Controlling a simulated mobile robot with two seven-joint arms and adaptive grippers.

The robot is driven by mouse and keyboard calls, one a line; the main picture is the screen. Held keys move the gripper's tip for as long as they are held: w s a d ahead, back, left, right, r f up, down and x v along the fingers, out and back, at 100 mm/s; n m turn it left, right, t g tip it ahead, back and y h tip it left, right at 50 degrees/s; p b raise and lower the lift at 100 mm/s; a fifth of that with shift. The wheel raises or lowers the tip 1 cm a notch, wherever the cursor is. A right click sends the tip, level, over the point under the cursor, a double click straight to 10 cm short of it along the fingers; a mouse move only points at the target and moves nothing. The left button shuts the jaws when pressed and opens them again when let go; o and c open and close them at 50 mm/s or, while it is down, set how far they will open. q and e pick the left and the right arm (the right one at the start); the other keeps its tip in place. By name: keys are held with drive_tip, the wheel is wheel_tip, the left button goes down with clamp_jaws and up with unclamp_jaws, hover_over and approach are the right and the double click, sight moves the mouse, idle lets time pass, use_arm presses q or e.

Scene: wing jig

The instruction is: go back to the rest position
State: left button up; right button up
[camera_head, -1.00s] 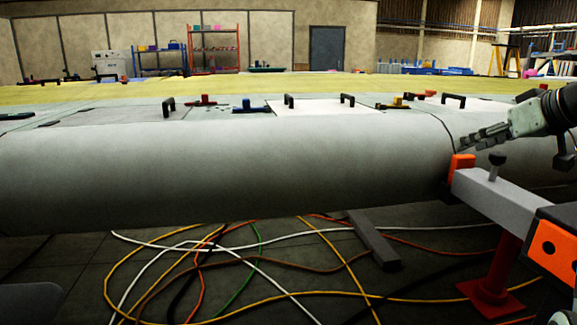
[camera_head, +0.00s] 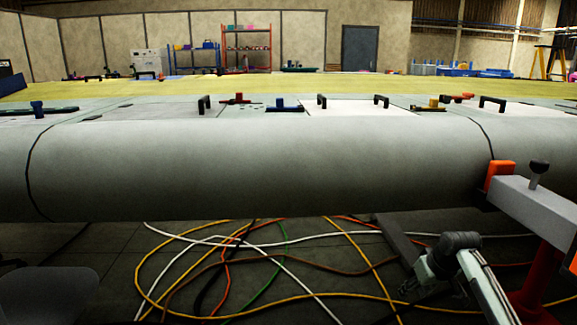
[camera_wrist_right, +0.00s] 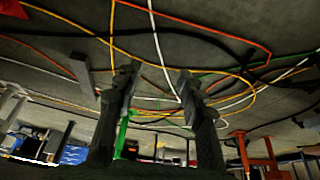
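My right gripper (camera_wrist_right: 158,82) shows in the right wrist view with its two dark fingers apart and nothing between them. In the head view my right arm (camera_head: 462,258) is low at the lower right, below the wing's rounded edge and in front of the floor cables; its gripper end is dark and hard to make out there. My left gripper is in neither view. The large grey wing (camera_head: 250,165) spans the head view, with black handles and coloured clamp-like tools on top.
A grey jig arm with an orange pad (camera_head: 500,172) meets the wing at the right, on a red post (camera_head: 545,280). Coloured cables (camera_head: 215,265) lie on the floor under the wing. Shelves (camera_head: 246,48) and a door (camera_head: 359,48) stand far back.

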drive_tip(key=w+d+r+t+h, duration=0.5)
drive_tip(key=w+d+r+t, duration=0.1)
drive_tip(key=w+d+r, duration=0.25)
drive_tip(key=s+a+f+g+y, duration=0.1)
drive_tip(key=s+a+f+g, duration=0.15)
drive_tip(key=s+f, duration=0.9)
drive_tip(key=s+a+f+g+y, duration=0.1)
drive_tip(key=s+a+f, duration=0.3)
drive_tip(key=s+f, duration=0.75)
drive_tip(key=s+a+f+g, duration=0.2)
drive_tip(key=s+a+f, duration=0.1)
drive_tip(key=s+f, duration=0.6)
drive_tip(key=s+a+f+g+y, duration=0.1)
drive_tip(key=s+a+f+g, duration=0.2)
drive_tip(key=s+f, duration=0.6)
drive_tip(key=s, duration=0.8)
drive_tip(key=shift+a, duration=0.2)
